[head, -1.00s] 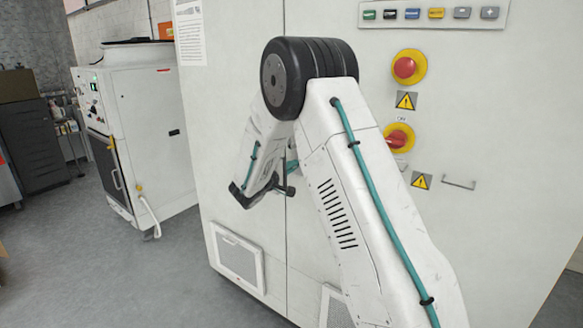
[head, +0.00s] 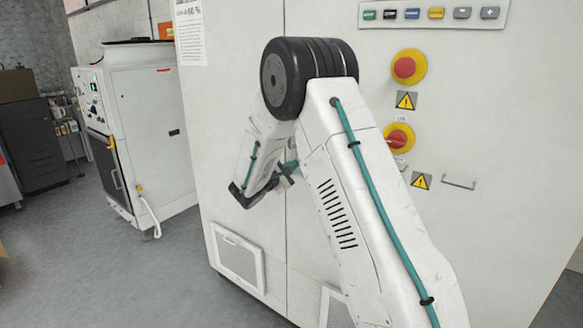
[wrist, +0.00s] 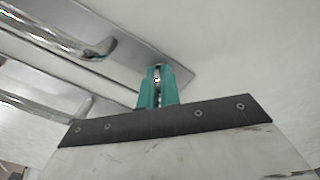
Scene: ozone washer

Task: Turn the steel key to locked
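My gripper shows in the wrist view (wrist: 158,76) as two teal fingers, close together at the edge of a shiny steel plate (wrist: 120,55). A small bit of metal, which looks like the steel key (wrist: 157,83), shows in the narrow gap between them. The fingers appear closed on it; most of it is hidden. In the head view my gripper (head: 285,173) is at the white cabinet's front, partly behind my arm. The key cannot be made out there, nor can its position marks.
Chrome bar handles (wrist: 62,35) are on the plate close left of the fingers in the wrist view. The white cabinet (head: 500,120) carries two red-and-yellow switches (head: 404,67) and a row of buttons (head: 437,13). Another white machine (head: 150,120) stands left, with clear floor before it.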

